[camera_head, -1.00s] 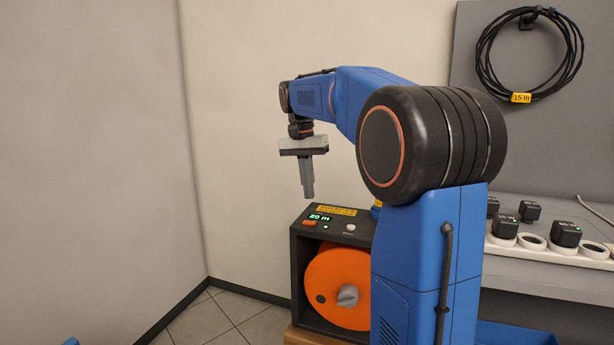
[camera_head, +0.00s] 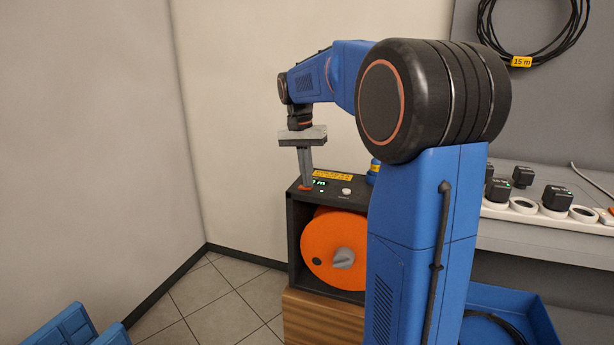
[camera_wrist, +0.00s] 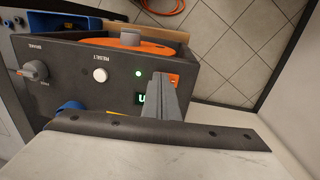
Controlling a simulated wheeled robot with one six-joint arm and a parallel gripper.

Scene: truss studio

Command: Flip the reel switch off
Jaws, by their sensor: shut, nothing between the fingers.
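The reel box (camera_head: 293,238) is a dark case with an orange reel (camera_head: 322,240) in its open front. In the wrist view the fingers (camera_wrist: 160,76) cover part of the switch (camera_wrist: 174,79) and the display (camera_wrist: 141,99). A small green light (camera_wrist: 138,73) is lit beside them. Contact with the switch and its tilt cannot be told.
The box stands on a wooden block (camera_head: 322,318). A power strip (camera_head: 560,228) with black plugs lies on the grey bench at right. A blue tray (camera_head: 535,320) holds black cable below. A coiled cable (camera_head: 535,55) hangs on the panel. A knob (camera_wrist: 35,70) sits on the box top.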

